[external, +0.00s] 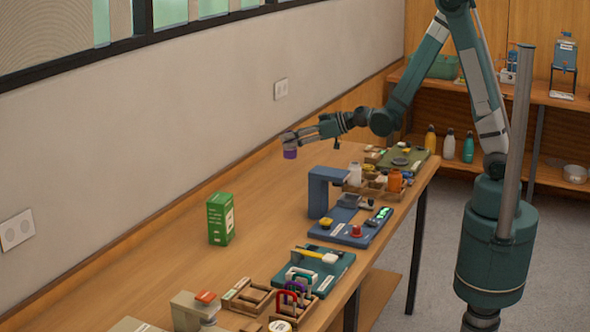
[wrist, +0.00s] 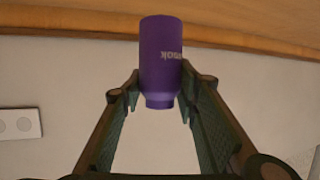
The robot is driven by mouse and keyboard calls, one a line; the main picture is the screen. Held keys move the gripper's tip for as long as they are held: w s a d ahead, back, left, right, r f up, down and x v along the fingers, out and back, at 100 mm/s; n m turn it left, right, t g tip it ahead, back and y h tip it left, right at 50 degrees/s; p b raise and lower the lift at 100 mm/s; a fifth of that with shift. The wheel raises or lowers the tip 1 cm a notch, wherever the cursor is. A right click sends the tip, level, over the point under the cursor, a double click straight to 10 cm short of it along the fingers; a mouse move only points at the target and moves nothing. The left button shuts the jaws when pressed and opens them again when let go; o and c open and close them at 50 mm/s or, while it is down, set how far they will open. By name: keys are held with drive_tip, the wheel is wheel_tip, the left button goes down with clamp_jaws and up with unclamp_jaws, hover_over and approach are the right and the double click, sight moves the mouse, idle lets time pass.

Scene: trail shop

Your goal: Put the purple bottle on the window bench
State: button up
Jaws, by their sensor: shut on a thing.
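The purple bottle (wrist: 161,62) is between the fingertips of my gripper (wrist: 160,88) in the wrist view, with pale lettering on its side. My gripper is shut on it. In the external view my gripper (external: 291,138) reaches out to the left over the wooden bench (external: 160,259), near the wall. The purple bottle (external: 290,154) shows there below the fingertips, small and partly hidden by them. It appears to be above the bench top, but the exact gap cannot be told.
A green box (external: 221,219) stands on the bench left of a blue stand (external: 317,193). Trays and small tools line the bench's right edge. Bare bench top lies along the wall. Several bottles stand on the lower back shelf (external: 550,177).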

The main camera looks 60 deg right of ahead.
drive_tip(key=shift+r, duration=0.1)
wheel_tip(320, 180, up, 11)
drive_tip(key=shift+f, duration=0.2)
drive_tip(key=shift+s, duration=0.15)
drive_tip(key=shift+s+d+f+n+y, duration=0.1)
drive_tip(key=shift+s+f+n+y, duration=0.25)
drive_tip(key=shift+s, duration=0.2)
drive_tip(key=s+a+n+g+y+b, duration=0.1)
drive_tip(key=s+n+g+y, duration=0.45)
drive_tip(key=s, duration=1.15)
drive_tip(key=s+a+n+g+y, duration=0.1)
drive_tip(key=s+n+g+y, duration=0.4)
drive_tip(key=s, duration=1.2)
wheel_tip(320, 180, down, 10)
drive_tip(key=n+h, duration=0.1)
drive_tip(key=shift+f, duration=0.15)
drive_tip(key=shift+f, duration=0.2)
drive_tip(key=shift+f+b, duration=2.2)
drive_tip(key=shift+f, duration=1)
